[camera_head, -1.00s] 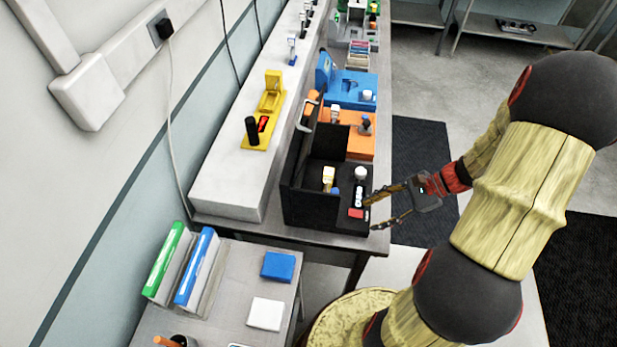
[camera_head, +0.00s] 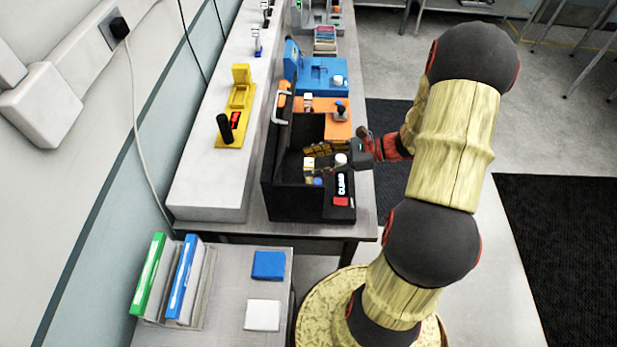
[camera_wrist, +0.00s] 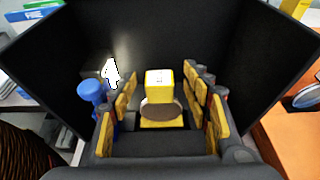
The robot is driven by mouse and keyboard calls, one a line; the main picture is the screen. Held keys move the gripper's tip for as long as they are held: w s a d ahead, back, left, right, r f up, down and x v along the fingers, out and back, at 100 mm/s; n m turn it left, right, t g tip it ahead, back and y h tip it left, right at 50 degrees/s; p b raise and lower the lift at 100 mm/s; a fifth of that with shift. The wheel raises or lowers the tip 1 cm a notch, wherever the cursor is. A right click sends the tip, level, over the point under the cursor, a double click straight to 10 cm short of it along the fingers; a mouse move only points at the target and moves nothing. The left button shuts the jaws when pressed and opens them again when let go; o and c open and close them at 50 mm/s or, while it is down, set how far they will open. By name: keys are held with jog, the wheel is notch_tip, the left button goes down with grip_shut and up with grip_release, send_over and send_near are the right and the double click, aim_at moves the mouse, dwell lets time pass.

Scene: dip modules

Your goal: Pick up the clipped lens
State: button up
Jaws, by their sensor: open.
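The thing I take for the clipped lens is a small yellow-and-white block (camera_head: 309,163) inside the black open box. In the wrist view the yellow clip (camera_wrist: 158,84) stands upright with a pale top, a dark oval disc in front of it and a yellow base. My gripper (camera_head: 314,157) reaches into the box from the right. In the wrist view my gripper (camera_wrist: 159,76) is open, its yellow-padded fingers on either side of the clip, with a visible gap on each side. The lower part of the clip is partly hidden by the disc.
The black box (camera_head: 278,209) has tall walls around the clip. A blue knob (camera_wrist: 92,92) and a white shape (camera_wrist: 111,74) stand left of my fingers in the wrist view. A white knob (camera_head: 341,159) is close by. An orange station (camera_head: 334,131) lies behind.

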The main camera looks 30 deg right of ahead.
jog(key=shift+x, duration=0.8)
jog(key=shift+c, duration=0.2)
grip_shut()
